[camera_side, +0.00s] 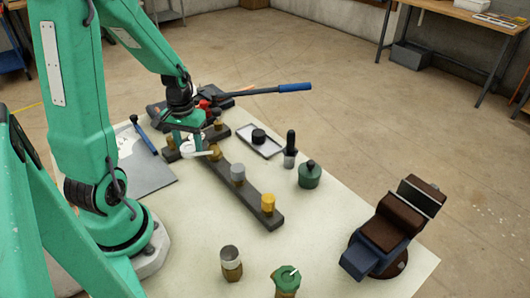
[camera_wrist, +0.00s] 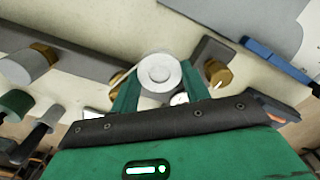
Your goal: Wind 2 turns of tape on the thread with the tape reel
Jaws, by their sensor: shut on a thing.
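My gripper (camera_side: 187,143) is shut on the white tape reel (camera_side: 197,153), low over the dark bars at the back left of the table. In the wrist view the round reel (camera_wrist: 158,73) sits between my two green fingers. A brass threaded fitting (camera_side: 215,152) stands right beside the reel in the side view. In the wrist view a brass piece (camera_wrist: 118,78) shows partly behind my left finger, and a thin pale strip runs from the reel towards it. I cannot tell whether the strip is wound on the thread.
A green pot (camera_side: 310,176), a black-handled tool (camera_side: 290,148) and a vise (camera_side: 395,235) stand to the right. A blue-handled wrench (camera_side: 265,90) lies behind.

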